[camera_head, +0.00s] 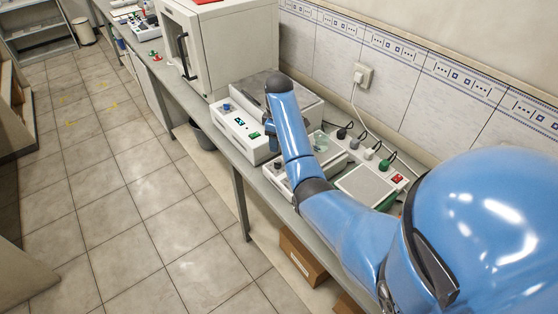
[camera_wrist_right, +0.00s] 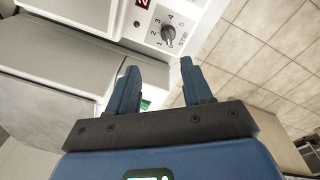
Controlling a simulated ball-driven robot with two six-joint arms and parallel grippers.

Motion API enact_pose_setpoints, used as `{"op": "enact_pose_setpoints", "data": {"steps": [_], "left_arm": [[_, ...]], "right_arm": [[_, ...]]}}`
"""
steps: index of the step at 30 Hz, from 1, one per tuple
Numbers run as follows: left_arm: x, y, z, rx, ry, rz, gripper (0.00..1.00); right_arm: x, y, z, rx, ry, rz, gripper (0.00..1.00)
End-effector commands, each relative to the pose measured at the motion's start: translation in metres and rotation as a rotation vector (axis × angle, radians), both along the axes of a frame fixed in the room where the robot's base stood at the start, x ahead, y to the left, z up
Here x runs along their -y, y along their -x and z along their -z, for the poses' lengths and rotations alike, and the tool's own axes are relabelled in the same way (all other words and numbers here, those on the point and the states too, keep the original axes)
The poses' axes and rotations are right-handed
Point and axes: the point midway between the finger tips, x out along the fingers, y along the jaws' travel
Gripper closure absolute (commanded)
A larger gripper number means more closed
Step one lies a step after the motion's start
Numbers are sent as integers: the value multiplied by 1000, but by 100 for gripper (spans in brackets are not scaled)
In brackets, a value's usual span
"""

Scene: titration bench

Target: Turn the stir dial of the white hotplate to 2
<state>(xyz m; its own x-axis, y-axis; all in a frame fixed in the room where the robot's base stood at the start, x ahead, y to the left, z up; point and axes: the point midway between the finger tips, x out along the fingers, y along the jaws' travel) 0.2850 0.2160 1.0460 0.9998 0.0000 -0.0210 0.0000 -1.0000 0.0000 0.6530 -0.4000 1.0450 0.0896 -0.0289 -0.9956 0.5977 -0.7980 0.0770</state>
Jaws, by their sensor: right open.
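The stir dial (camera_wrist_right: 168,34) is a dark round knob beside the word STIR, ringed by printed numbers. I cannot tell for certain which number it points at. My right gripper (camera_wrist_right: 160,65) is open and empty, with its fingertips short of the dial and apart from it. My left gripper is out of view.
A large white cabinet (camera_head: 238,45) stands beyond the hotplate. A wall socket (camera_head: 362,75) with a cable is behind. Open floor lies left of the bench.

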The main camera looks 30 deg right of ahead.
Motion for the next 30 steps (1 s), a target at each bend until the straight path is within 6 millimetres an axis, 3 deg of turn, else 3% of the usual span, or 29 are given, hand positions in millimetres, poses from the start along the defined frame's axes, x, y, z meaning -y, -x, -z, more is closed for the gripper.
{"op": "enact_pose_setpoints", "data": {"steps": [3,8,14,24,30], "left_arm": [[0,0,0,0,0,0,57],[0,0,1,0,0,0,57],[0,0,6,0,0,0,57],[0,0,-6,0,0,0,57],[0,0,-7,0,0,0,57]], "right_arm": [[1,6,-9,-56,-16,-28,50],[1,11,-8,-91,-27,-44,50],[0,12,16,-95,-29,-45,50],[0,12,67,-94,-28,-45,50],[0,11,87,-93,-28,-44,50]]}}
